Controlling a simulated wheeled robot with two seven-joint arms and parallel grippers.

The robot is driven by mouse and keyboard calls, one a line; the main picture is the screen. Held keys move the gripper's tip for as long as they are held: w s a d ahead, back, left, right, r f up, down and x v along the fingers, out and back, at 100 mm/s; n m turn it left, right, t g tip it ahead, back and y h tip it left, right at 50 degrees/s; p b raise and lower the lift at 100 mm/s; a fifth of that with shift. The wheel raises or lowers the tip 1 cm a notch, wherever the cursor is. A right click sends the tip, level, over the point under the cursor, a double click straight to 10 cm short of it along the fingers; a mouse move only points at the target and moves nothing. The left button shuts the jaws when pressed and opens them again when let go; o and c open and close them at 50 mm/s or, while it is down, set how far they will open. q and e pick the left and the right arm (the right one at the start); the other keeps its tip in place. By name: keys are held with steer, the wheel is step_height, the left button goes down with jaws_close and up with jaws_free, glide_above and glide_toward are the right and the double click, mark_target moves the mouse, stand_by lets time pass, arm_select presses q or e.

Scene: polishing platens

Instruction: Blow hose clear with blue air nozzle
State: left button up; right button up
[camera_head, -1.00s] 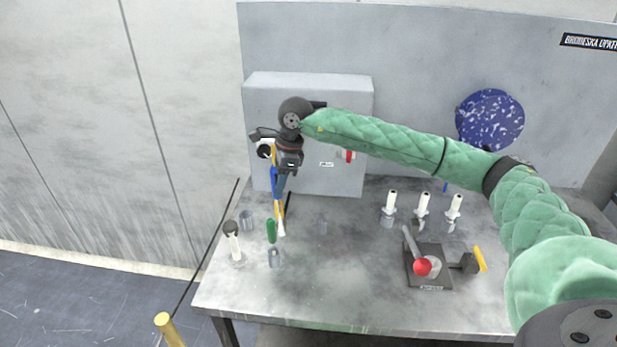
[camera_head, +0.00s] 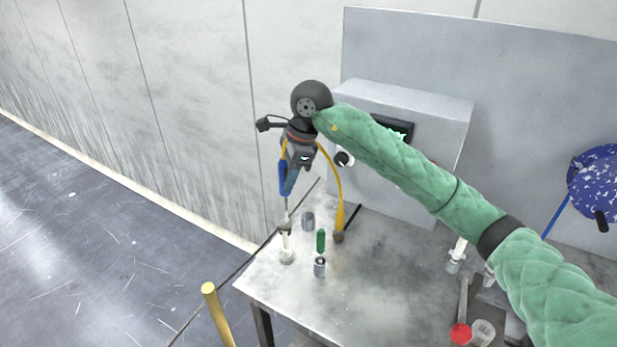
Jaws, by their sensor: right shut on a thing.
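The blue air nozzle (camera_head: 283,178) is held in my right gripper (camera_head: 291,184), which is shut on it at the left of the camera_head view. A yellow hose (camera_head: 337,186) loops from the gripper down to the table. The nozzle's thin tip points down at the dark top of a pale upright piece (camera_head: 286,243) near the table's left edge. The tip appears at or just above that top; I cannot tell whether it touches. My left gripper is not in view.
A green piece (camera_head: 321,241) and grey metal cups (camera_head: 308,220) (camera_head: 320,267) stand close by on the table (camera_head: 370,280). A grey box (camera_head: 415,110) stands behind. A red-knobbed lever (camera_head: 461,333) is at lower right. A yellow post (camera_head: 214,310) rises off the table's left.

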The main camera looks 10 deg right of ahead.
steer(key=shift+s+a+r, duration=0.1)
steer(key=shift+a+r, duration=0.05)
steer(key=shift+a, duration=0.15)
steer(key=shift+f+p, duration=0.3)
steer(key=shift+f, duration=1.25)
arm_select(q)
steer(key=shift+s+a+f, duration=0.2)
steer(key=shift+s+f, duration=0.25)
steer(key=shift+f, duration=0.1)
arm_select(e)
steer(key=shift+f, duration=0.3)
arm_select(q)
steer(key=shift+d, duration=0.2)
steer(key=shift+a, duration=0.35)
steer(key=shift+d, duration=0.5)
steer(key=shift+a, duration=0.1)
